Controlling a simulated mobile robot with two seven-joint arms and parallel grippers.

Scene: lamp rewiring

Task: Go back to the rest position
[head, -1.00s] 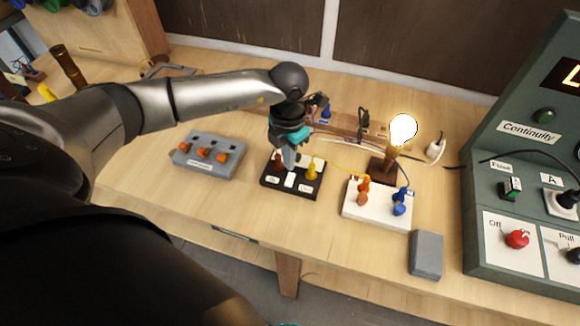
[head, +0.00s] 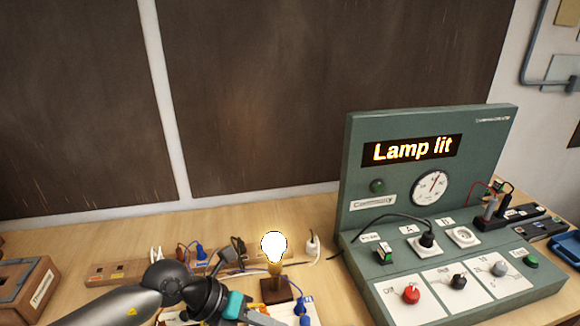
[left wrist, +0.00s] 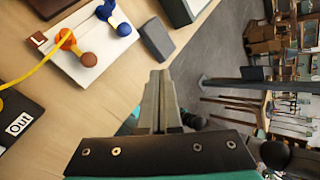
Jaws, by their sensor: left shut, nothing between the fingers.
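My left gripper (left wrist: 160,95) is shut and empty in the left wrist view, held above the bench near its front edge. In the head view its arm comes in low from the left, and the gripper (head: 250,312) is partly cut off by the bottom edge. The lit lamp bulb (head: 273,246) stands on a dark wooden base (head: 276,290) just beyond the gripper. The panel display (head: 412,150) reads "Lamp lit". My right gripper is not in view.
The green test panel (head: 400,225) stands at the right with knobs, sockets and a gauge. A white terminal block (left wrist: 85,50) with orange and blue plugs and a grey block (left wrist: 156,40) lie on the bench. A white plug (head: 313,244) stands behind the lamp. The floor (left wrist: 225,60) shows beyond the bench edge.

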